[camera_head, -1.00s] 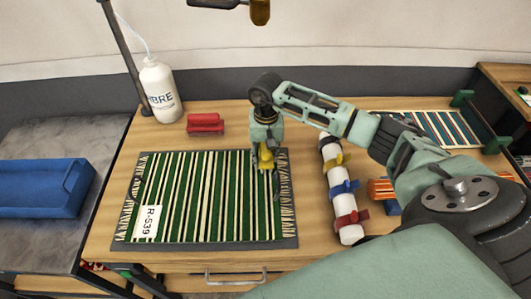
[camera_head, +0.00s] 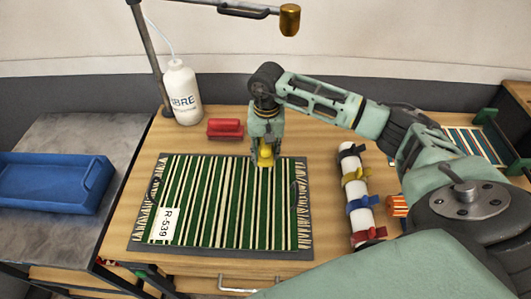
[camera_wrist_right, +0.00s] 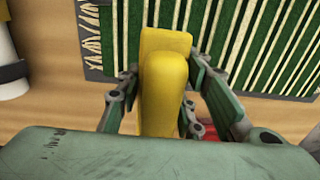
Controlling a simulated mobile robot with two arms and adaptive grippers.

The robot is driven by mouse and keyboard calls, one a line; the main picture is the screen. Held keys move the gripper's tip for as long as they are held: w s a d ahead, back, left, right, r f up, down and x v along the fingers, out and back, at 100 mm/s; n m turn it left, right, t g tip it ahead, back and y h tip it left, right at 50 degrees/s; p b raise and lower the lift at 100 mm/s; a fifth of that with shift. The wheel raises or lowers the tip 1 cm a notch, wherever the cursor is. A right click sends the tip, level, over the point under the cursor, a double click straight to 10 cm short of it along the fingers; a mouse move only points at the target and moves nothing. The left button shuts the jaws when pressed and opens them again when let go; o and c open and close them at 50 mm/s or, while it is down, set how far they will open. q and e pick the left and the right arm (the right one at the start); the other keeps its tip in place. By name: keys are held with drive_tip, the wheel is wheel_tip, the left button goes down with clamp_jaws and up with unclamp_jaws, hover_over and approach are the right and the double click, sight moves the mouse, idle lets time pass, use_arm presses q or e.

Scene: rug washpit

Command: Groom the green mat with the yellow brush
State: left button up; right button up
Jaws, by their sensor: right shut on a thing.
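The green mat (camera_head: 203,212), with cream stripes and fringed short ends, lies flat on a dark grey board on the wooden table. A white tag reading R-539 (camera_head: 165,226) is at its left end. My right gripper (camera_head: 264,152) is shut on the yellow brush (camera_head: 265,157), right of centre at the mat's far edge. In the right wrist view the yellow brush (camera_wrist_right: 165,80) stands between the fingers, its tip overlapping the mat's edge (camera_wrist_right: 215,20). I cannot tell whether the bristles touch the mat. My left gripper is not in view.
A red object (camera_head: 225,128) and a white bottle (camera_head: 182,92) stand behind the mat. A white roll with coloured straps (camera_head: 357,190) lies to its right. A blue tray (camera_head: 50,182) is on the left bench. A lamp-like arm (camera_head: 289,20) hangs above.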

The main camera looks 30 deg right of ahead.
wheel_tip(320, 180, up, 2)
drive_tip(key=shift+w+r+p, duration=0.1)
drive_tip(key=shift+w+p, duration=0.05)
drive_tip(key=shift+p, duration=0.25)
drive_tip(key=shift+r, duration=0.25)
drive_tip(key=shift+a, duration=0.1)
idle(0.4)
